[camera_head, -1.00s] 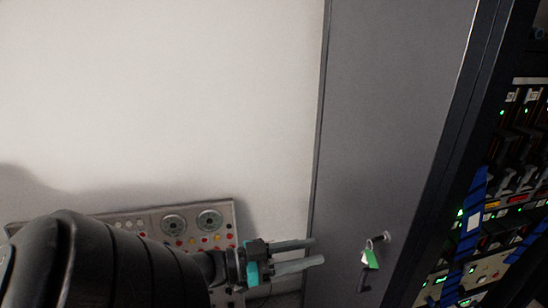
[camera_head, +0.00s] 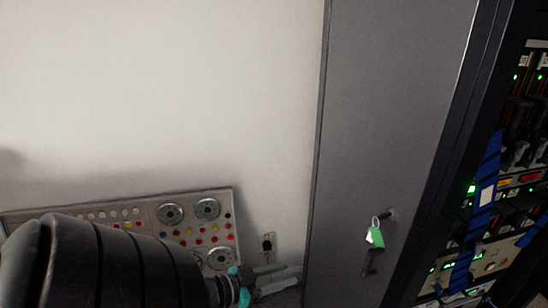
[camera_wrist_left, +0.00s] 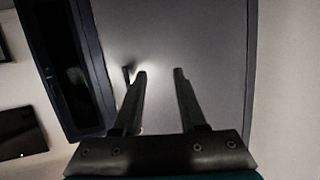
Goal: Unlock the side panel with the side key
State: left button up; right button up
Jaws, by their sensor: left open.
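The side panel (camera_head: 385,110) is the tall grey face of the cabinet. The side key (camera_head: 390,214) sits in a lock low on the panel. A ring with a green tag (camera_head: 375,237) hangs from it. My left gripper (camera_head: 298,276) is open and empty, left of the key and lower, apart from it. In the left wrist view, the open fingers (camera_wrist_left: 160,72) point at the grey panel (camera_wrist_left: 215,40). A small dark part (camera_wrist_left: 127,73) shows beside the left fingertip; I cannot tell what it is. My right gripper is not in view.
A black handle (camera_head: 370,263) is below the key. A control board (camera_head: 150,222) with dials and coloured buttons stands at the lower left, with a wall socket (camera_head: 267,243) beside it. A rack (camera_head: 500,215) with lit modules and blue strips is at the right. The white wall is bare.

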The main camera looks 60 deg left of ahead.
aim_at(379, 217)
pick_arm(q)
notch_tip(379, 217, down, 8)
jog(key=s+g+y+b, duration=0.1)
jog(key=b, duration=0.1)
jog(key=shift+s+a+f+n+g+y, duration=0.25)
jog(key=shift+a+n+g+y, duration=0.05)
jog(key=shift+a+n, duration=0.1)
jog(key=w+d+r+m+t+h+p, duration=0.1)
jog(key=d+r+m+h+p, duration=0.15)
jog(key=r, duration=0.65)
jog(key=w+d+r+m+t+h+p, duration=0.1)
jog(key=d+r+m+h+p, duration=0.2)
jog(key=r, duration=0.6)
jog(key=w+d+r+m+t+h+p, duration=0.15)
jog(key=r+m, duration=0.25)
jog(key=r, duration=0.5)
jog(key=x, duration=0.4)
jog(key=p+x, duration=0.1)
jog(key=x, duration=0.4)
jog(key=p+x, duration=0.1)
jog(key=x, duration=0.4)
jog(key=shift+w+a+f, duration=0.15)
jog(key=shift+a+f, duration=0.1)
jog(key=shift+a, duration=0.05)
grip_shut()
